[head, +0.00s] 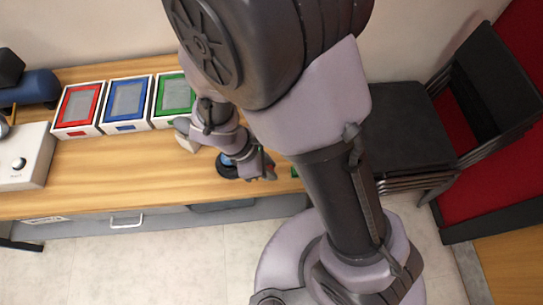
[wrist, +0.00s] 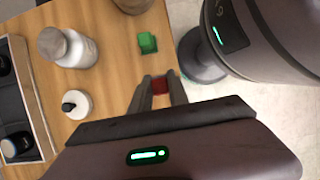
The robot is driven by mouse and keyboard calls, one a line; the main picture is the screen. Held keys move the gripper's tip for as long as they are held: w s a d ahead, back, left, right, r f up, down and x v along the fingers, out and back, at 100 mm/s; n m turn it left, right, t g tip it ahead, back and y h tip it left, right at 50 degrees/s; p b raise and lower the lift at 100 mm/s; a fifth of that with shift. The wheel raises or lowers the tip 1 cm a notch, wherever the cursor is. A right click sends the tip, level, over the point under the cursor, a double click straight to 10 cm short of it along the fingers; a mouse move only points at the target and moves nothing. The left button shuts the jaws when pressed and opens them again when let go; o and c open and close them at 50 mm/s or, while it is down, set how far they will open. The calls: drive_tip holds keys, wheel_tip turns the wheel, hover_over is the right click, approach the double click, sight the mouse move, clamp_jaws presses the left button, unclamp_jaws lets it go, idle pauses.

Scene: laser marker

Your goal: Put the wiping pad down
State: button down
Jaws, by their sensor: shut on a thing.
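My gripper (wrist: 161,84) is shut on a small dark red block, which I take to be the wiping pad (wrist: 160,87). The pad sits between the two fingertips near the front edge of the wooden table (wrist: 112,80). I cannot tell whether it touches the tabletop. In the head view my gripper (head: 268,172) is low over the table's front edge, and the pad is not clearly visible there. A small green block (wrist: 147,43) rests on the table just beyond the fingertips.
A white bottle (wrist: 72,50) and a round white piece with a black knob (wrist: 76,104) stand left of my gripper. A tray (wrist: 37,95) lies farther left. Red (head: 79,108), blue (head: 126,102) and green (head: 173,98) framed boxes line the back. Stacked chairs (head: 410,130) stand right.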

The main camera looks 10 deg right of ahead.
drive_tip(key=shift+w+d, duration=0.25)
drive_tip(key=shift+w, duration=0.15)
drive_tip(key=f, duration=0.1)
drive_tip(key=f+b, duration=0.2)
drive_tip(key=f, duration=0.1)
drive_tip(key=shift+w+d, duration=0.25)
drive_tip(key=shift+r, duration=0.2)
drive_tip(key=c, duration=1.7)
unclamp_jaws()
drive_tip(key=shift+f, duration=0.2)
drive_tip(key=o, duration=0.4)
drive_tip(key=shift+o, duration=0.2)
